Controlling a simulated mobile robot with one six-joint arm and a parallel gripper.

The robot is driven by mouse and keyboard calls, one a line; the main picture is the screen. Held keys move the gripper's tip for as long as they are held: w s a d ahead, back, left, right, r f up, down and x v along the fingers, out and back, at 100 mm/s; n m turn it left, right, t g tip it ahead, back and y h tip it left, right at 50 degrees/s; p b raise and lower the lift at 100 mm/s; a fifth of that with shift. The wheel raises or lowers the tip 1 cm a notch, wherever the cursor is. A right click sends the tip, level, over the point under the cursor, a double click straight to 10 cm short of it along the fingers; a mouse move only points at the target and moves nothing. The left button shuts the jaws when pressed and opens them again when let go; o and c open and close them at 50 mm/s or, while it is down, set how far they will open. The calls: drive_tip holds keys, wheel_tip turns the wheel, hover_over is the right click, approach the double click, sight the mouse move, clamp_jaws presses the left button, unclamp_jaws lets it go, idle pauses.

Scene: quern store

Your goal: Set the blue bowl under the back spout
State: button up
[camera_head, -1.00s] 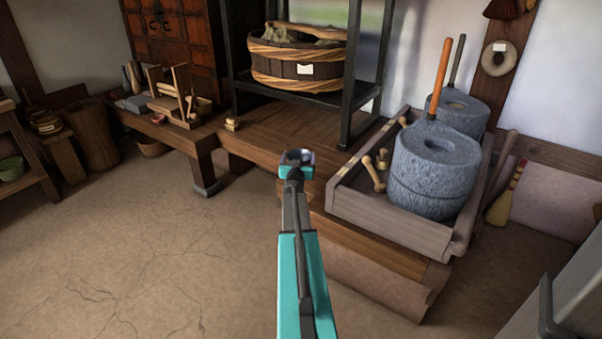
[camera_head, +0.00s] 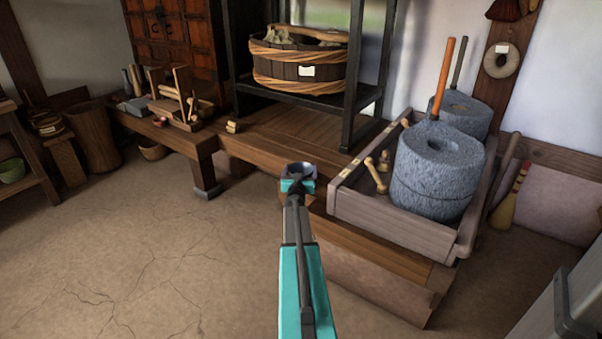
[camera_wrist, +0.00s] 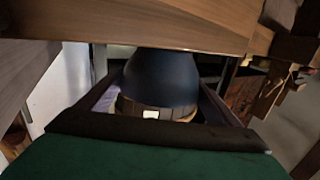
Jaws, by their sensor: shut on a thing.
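My gripper (camera_head: 297,185) is shut on a small dark blue bowl (camera_head: 299,170). The bowl is held in the air in front of the platform edge, left of the wooden trough. In the wrist view the dark blue bowl (camera_wrist: 160,80) fills the space between my fingers. Two grey stone querns stand in the trough: a large front quern (camera_head: 436,175) with an orange handle, and a back quern (camera_head: 465,112) partly hidden behind it. I cannot make out a spout on the back quern.
A black rack (camera_head: 352,110) with a banded tub (camera_head: 297,66) stands behind. A brush (camera_head: 508,200) leans at right. The floor (camera_head: 130,240) at left is clear.

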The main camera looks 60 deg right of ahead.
drive_tip(key=shift+f, duration=0.1)
idle(0.3)
drive_tip(key=o, duration=1)
drive_tip(key=shift+r, duration=0.2)
drive_tip(key=shift+p+v, duration=1.1)
drive_tip(key=shift+v, duration=4.9)
